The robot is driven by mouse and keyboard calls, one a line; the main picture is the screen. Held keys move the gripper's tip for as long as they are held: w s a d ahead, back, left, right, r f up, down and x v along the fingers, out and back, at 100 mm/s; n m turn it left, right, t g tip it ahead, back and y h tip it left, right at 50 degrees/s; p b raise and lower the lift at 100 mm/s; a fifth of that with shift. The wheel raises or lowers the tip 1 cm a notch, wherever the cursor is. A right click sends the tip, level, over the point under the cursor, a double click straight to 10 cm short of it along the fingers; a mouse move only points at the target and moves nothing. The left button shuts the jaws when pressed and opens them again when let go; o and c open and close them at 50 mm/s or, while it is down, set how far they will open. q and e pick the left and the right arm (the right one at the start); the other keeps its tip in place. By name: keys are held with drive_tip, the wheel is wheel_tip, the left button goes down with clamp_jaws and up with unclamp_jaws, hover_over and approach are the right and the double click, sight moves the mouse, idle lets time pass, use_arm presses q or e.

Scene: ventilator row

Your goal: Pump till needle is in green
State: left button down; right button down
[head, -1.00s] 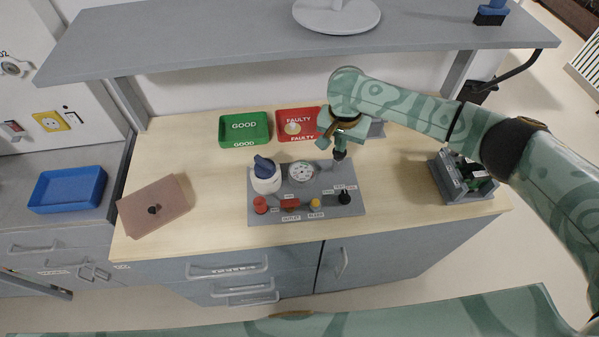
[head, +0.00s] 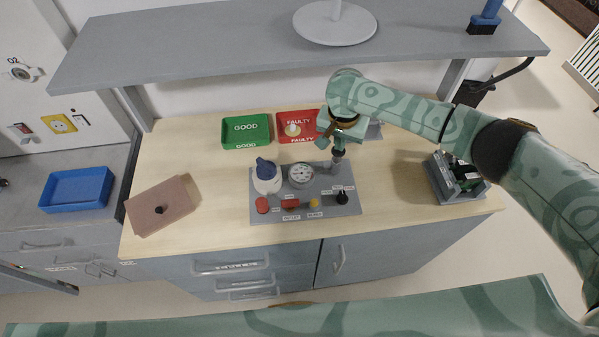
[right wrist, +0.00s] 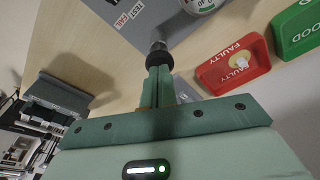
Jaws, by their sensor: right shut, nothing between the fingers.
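A grey panel (head: 322,207) lies on the wooden bench. It carries a round white-faced gauge (head: 301,174) whose needle is too small to read; the gauge's edge shows in the right wrist view (right wrist: 203,5). Left of it are a white pot with a blue top (head: 267,177) and a red knob (head: 262,204). A grey upright post (head: 336,167) stands right of the gauge. My right gripper (head: 339,150) is shut and empty, pointing down over this post. In the right wrist view its closed fingers (right wrist: 160,85) meet a dark collar (right wrist: 158,50); contact is unclear. My left gripper is not in view.
A red block (head: 290,203), yellow button (head: 314,202) and black knob (head: 342,197) sit along the panel's front. Behind are green GOOD (head: 233,143) and red FAULTY (head: 287,136) trays. A brown box (head: 178,205) is left, a grey holder (head: 441,185) right, a shelf (head: 230,37) above.

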drive_tip(key=shift+f, duration=0.1)
drive_tip(key=shift+f, duration=1.3)
wheel_tip(320, 180, up, 3)
drive_tip(key=p, duration=0.3)
drive_tip(key=shift+p, duration=0.3)
drive_tip(key=shift+f, duration=0.25)
drive_tip(key=shift+f+b, duration=0.45)
drive_tip(key=shift+f, duration=0.8)
wheel_tip(320, 180, up, 3)
drive_tip(key=p, duration=0.3)
drive_tip(key=shift+f, duration=0.2)
